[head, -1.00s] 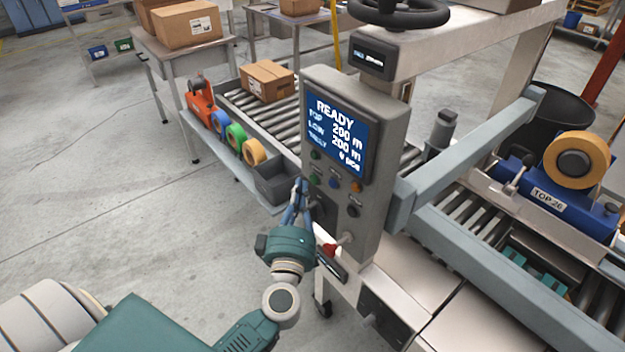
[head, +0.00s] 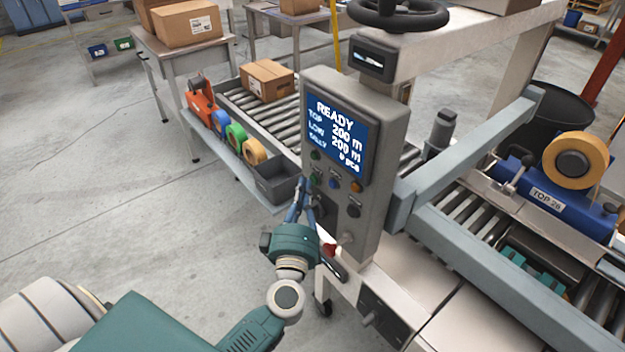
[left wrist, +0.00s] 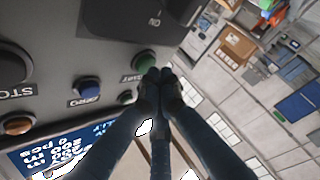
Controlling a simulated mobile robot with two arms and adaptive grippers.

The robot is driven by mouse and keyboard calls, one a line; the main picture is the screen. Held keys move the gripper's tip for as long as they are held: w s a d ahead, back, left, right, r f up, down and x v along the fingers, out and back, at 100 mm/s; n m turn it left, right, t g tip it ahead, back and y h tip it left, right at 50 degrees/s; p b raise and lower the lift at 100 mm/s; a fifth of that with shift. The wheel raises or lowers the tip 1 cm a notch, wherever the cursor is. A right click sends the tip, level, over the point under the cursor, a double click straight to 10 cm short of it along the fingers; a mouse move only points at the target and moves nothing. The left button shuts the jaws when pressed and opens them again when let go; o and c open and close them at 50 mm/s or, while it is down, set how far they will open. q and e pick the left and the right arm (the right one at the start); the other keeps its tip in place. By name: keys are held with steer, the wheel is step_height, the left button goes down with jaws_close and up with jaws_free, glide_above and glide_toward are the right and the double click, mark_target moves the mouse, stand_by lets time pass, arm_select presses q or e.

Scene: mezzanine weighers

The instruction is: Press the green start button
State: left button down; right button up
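The green start button (head: 315,180) is on the grey control panel (head: 369,225), at the left end of a row below the screen. My left gripper (head: 303,184) is at the panel's left edge, beside the button. In the left wrist view its fingers (left wrist: 158,76) are together, empty, with the tips overlapping the button's edge. I cannot tell whether they touch it. My right gripper is out of view.
A blue button (left wrist: 89,86), an orange button (left wrist: 17,125) and a black stop button (left wrist: 10,68) are close by. The screen (head: 337,137) reads READY. A grey bin (head: 277,184) and tape rolls (head: 237,136) sit left of the panel. A red-knobbed lever (head: 329,250) is below.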

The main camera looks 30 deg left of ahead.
arm_select(q)
steer(key=shift+w+d, duration=0.15)
steer(key=shift+w, duration=0.2)
steer(key=shift+s, duration=0.15)
stand_by(0.5)
steer(key=shift+s+a+p, duration=0.3)
steer(key=shift+s+p, duration=0.1)
steer(key=shift+s, duration=0.25)
steer(key=s, duration=0.1)
steer(key=s+a, duration=0.1)
steer(key=s, duration=0.1)
steer(key=s+a, duration=0.1)
steer(key=shift+s+p, duration=0.3)
steer(key=shift+p, duration=0.05)
stand_by(0.6)
